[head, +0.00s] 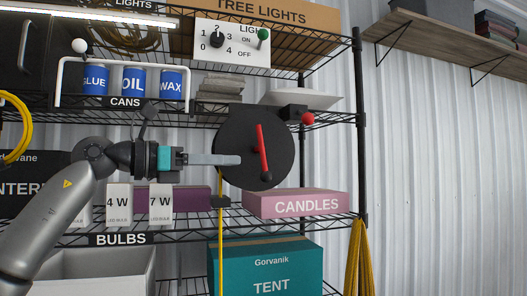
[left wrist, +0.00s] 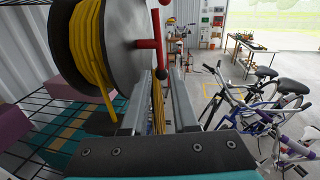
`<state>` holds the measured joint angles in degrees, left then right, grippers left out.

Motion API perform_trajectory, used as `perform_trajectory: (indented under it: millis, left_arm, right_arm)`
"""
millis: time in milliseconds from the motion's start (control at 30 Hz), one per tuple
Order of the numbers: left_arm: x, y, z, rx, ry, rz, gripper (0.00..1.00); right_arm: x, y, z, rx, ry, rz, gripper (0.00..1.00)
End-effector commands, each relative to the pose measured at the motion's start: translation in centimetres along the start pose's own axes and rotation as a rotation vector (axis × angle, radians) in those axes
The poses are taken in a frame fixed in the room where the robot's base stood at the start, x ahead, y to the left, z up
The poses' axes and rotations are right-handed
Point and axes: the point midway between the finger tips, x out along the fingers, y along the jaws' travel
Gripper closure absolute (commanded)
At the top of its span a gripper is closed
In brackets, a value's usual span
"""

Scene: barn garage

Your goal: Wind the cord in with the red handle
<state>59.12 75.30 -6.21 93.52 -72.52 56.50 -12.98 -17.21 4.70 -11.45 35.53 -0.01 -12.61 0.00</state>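The cord reel shows in the head view as a black disc (head: 235,145) in front of the shelves. The red handle (head: 263,150) stands nearly upright on its face. A yellow cord (head: 221,245) hangs below the reel. My left gripper (head: 238,160) points right across the disc, its tips just left of the handle. In the left wrist view, yellow cord (left wrist: 90,45) is wound on the drum, and the red handle (left wrist: 157,42) lies ahead near the fingertips. The fingers (left wrist: 160,85) are apart. Whether they touch the handle is unclear. My right gripper is out of view.
A red ball knob (head: 307,119) on a black block sits right of the reel. A candles box (head: 300,204), bulb boxes (head: 160,205) and tins (head: 133,82) stand on shelves nearby. Bicycles (left wrist: 265,105) stand on the floor at the right in the left wrist view.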

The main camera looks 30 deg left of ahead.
Motion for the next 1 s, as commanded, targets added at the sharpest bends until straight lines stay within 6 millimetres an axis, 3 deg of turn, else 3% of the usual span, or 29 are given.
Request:
perform_trajectory:
  millis: [200,433,867,1000]
  left_arm:
    - [4.7,-0.2,0.4,-0.003,-0.003,-0.005,0.73]
    - [7.9,-0.1,0.2,-0.004,-0.002,-0.003,0.73]
    - [9.0,0.0,0.0,-0.002,-0.002,0.0,0.73]
    - [9.0,0.0,0.0,-0.002,-0.001,-0.001,0.85]
  right_arm:
    - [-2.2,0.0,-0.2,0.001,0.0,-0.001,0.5]
    - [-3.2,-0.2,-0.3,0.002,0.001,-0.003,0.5]
    - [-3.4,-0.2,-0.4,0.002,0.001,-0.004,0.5]
    - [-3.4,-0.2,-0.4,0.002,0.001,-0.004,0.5]
